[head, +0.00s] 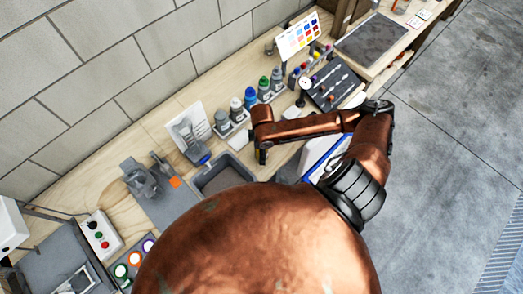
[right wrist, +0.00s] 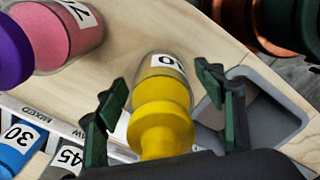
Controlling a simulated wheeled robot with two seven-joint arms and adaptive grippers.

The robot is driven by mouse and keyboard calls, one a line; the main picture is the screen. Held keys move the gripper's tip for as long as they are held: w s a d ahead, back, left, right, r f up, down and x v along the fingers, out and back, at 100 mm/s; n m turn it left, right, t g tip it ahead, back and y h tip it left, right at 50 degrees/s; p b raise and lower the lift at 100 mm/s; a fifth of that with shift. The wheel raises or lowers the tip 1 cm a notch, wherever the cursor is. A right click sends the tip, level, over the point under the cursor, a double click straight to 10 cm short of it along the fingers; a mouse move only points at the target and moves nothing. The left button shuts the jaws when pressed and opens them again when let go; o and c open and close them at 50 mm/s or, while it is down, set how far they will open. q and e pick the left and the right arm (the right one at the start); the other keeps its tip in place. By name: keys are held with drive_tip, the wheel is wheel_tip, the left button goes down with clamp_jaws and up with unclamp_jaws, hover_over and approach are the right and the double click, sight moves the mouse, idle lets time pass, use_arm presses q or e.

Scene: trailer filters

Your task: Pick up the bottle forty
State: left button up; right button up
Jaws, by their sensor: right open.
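A yellow bottle (right wrist: 160,115) stands in the middle of the right wrist view, seen from its cap end. Its white label is partly in view and ends in a 0; the first digit is hard to read. My right gripper (right wrist: 165,105) is open, with one dark green finger on each side of the bottle and gaps between them and it. In the head view my right gripper (head: 262,152) hangs over the bench at the end of the copper arm, and it hides most of the bottle. My left gripper is not in view.
Pink (right wrist: 65,40), purple (right wrist: 12,55) and blue (right wrist: 17,148) bottles are nearby in the wrist view. A grey tray (right wrist: 262,105) lies right of the yellow bottle. In the head view, a row of bottles (head: 237,110) stands along the wall side.

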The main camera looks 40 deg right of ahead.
drive_tip(key=shift+c, duration=0.3)
drive_tip(key=shift+r, duration=0.1)
drive_tip(key=c, duration=1.6)
